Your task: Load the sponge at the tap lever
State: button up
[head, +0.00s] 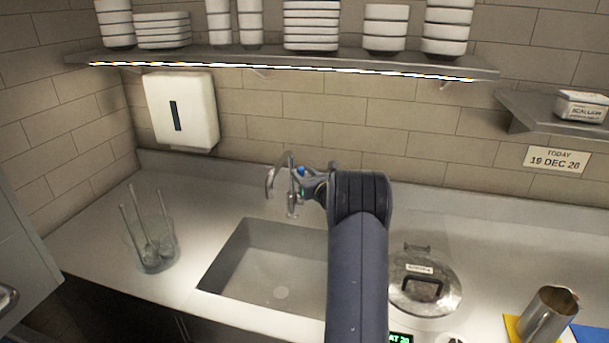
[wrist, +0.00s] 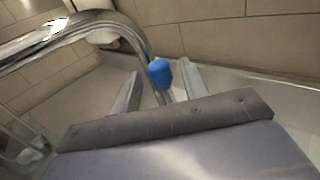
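The metal tap (head: 272,178) stands behind the sink, and its curved spout (wrist: 75,28) crosses the upper left of the wrist view. The tap lever has a blue tip (head: 301,171), which also shows as a blue knob in the wrist view (wrist: 159,74). My gripper (wrist: 160,88) is at the tap, its two fingers apart, one on each side of the blue tip as the wrist view sees it. I cannot tell whether a finger touches it. My arm hides part of the tap's right side in the head view. I see no sponge in either view.
The sink basin (head: 265,270) lies below the tap. Glass jar with rods (head: 152,250) stands left. A lidded pot (head: 425,285) and metal jug (head: 548,315) stand right. A white dispenser (head: 190,110) hangs on the wall, under a shelf (head: 290,62) of stacked bowls.

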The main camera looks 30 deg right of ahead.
grip_shut()
jog(key=shift+f, duration=0.1)
dwell(0.3)
jog(key=b, duration=0.3)
jog(key=shift+s+a+f, duration=0.15)
jog(key=shift+a+f, duration=0.05)
jog(key=shift+f, duration=0.1)
jog(key=s+a+n+t+b, duration=0.1)
jog(key=b, duration=0.6)
jog(key=shift+f, duration=0.1)
